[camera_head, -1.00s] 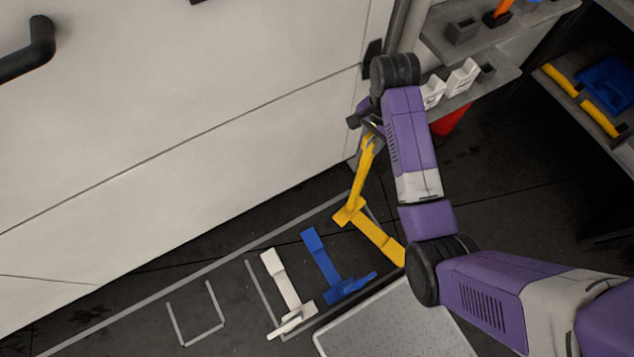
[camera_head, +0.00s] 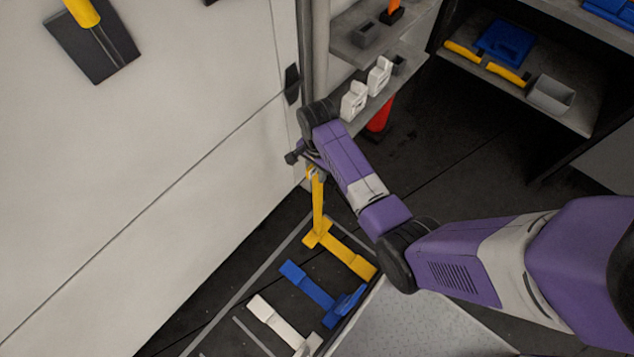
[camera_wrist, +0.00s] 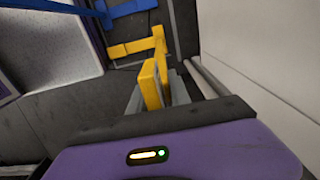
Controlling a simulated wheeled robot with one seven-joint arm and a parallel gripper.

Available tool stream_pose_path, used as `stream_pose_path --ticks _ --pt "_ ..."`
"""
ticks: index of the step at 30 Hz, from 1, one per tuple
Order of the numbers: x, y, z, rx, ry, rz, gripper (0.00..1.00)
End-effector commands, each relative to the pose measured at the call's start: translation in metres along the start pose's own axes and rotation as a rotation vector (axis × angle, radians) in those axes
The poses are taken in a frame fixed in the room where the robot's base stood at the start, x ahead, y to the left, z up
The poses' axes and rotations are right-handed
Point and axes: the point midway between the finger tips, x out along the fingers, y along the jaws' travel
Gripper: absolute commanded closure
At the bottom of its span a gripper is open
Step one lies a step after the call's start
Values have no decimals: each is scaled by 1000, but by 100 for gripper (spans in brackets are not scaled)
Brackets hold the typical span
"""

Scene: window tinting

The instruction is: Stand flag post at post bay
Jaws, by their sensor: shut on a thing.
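A yellow post (camera_head: 319,208) stands roughly upright at the floor by the white panelled body, with a flat yellow foot (camera_head: 348,258) running out to the right. My gripper (camera_head: 313,173) is shut on its upper end. In the wrist view the yellow post (camera_wrist: 151,85) sits between my grey fingers (camera_wrist: 158,97), and its foot shows beyond. I cannot tell whether the base presses on the floor. Pale lines (camera_head: 262,268) mark an area of the floor around the posts. No label tells which marking is the post bay.
A blue piece (camera_head: 308,284) and a white piece (camera_head: 275,320) lie beside the yellow foot. A grey speckled platform (camera_head: 410,318) is close at the front. Dark floor is clear to the right.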

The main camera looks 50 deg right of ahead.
Motion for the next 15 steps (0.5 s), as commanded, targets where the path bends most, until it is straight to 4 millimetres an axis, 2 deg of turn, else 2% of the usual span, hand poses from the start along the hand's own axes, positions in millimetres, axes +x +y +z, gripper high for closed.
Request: stream_pose_path --ticks 3,10,15 --pt "18 -1 -1 0 1 -2 100" --pt "33 -1 -1 0 1 -2 100" --pt "55 -1 -1 1 0 -1 100"
